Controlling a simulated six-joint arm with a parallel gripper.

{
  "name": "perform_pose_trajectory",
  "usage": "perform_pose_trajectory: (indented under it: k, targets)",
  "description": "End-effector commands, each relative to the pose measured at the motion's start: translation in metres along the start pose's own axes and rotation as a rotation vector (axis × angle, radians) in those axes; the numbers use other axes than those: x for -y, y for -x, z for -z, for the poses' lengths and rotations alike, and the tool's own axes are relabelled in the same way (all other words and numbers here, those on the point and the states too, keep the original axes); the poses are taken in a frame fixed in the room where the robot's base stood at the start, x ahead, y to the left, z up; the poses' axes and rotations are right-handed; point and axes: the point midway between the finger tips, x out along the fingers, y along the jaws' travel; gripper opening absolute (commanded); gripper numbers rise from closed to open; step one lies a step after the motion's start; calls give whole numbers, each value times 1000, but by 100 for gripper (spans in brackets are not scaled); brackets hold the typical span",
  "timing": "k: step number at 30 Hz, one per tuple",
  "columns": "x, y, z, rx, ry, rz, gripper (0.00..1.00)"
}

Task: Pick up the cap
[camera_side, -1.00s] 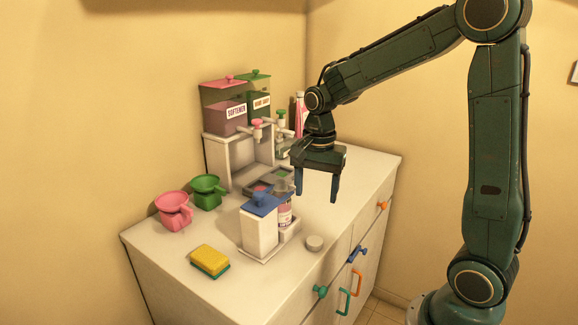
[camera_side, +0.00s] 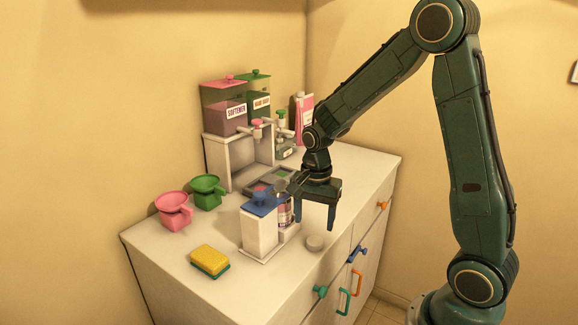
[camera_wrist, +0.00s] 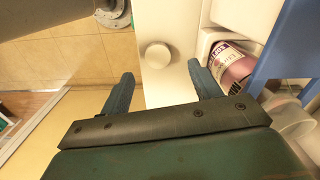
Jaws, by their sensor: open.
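The cap (camera_side: 315,242) is a small round off-white disc lying flat on the white cabinet top (camera_side: 284,282), near its front edge. In the wrist view the cap (camera_wrist: 158,55) shows beyond the fingertips, roughly between their lines. My gripper (camera_side: 315,222) is open and empty, pointing down above the cabinet top, just above and behind the cap in the side view. In the wrist view my gripper's blue fingers (camera_wrist: 160,78) are spread wide, with nothing between them.
A white box with a blue lid (camera_side: 260,228) and a labelled bottle (camera_side: 285,213) stand on a tray left of the cap. A yellow sponge (camera_side: 210,260), pink cup (camera_side: 173,210) and green cup (camera_side: 207,190) sit further left. Dispensers (camera_side: 225,112) stand behind.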

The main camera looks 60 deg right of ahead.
Motion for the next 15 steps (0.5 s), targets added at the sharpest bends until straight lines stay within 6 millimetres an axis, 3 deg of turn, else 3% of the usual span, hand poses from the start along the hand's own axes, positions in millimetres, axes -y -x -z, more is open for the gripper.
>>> perform_pose_trajectory:
  k: [15]
  targets:
    - [-2,-18,0,1,0,-2,63]
